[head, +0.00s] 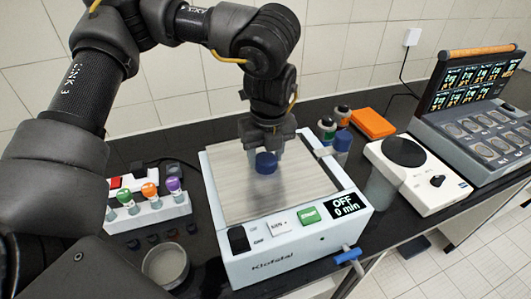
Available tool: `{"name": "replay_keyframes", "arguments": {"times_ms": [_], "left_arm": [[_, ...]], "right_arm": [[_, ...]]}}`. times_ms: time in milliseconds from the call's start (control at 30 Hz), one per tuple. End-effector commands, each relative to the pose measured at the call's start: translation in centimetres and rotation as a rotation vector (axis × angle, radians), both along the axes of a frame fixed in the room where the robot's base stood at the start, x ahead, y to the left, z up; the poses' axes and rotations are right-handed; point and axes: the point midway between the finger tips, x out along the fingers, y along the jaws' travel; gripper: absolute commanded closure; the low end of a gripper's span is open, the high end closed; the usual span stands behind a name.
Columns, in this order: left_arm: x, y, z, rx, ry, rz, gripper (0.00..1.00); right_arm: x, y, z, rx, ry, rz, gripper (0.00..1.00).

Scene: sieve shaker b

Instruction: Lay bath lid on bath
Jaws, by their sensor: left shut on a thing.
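The bath (290,253) is a white box with a front panel that reads "OFF 0 min", standing on the dark bench. The bath lid (240,180) is a flat brushed-metal plate covering the bath's top, with a blue knob (265,163) near its middle. It looks level and in line with the bath's rim; I cannot tell whether it touches all round. My left gripper (265,150) points down from above and is shut on the lid's knob. Its fingertips are partly hidden behind the knob. My right gripper is not in view.
A rack (150,215) with coloured-cap tubes and a round container (165,265) stand left of the bath. Small bottles (327,128), an orange box (373,123) and a white device with a black disc (405,152) stand to the right. A blue-handled tap (348,256) sticks out at the front.

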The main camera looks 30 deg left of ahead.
Motion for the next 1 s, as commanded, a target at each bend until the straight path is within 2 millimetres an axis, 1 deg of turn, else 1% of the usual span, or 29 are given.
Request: {"name": "replay_keyframes", "arguments": {"times_ms": [400, 633, 1000], "left_arm": [[0.05, 0.01, -0.01, 0.000, -0.001, 0.000, 0.88], [0.01, 0.02, -0.41, -0.001, -0.001, 0.000, 0.88], [0.00, 0.01, -0.54, 0.000, -0.001, 0.000, 0.88]], "right_arm": [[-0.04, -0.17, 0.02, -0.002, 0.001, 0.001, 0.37], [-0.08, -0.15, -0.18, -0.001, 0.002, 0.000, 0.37], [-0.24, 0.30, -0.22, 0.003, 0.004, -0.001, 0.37]]}}
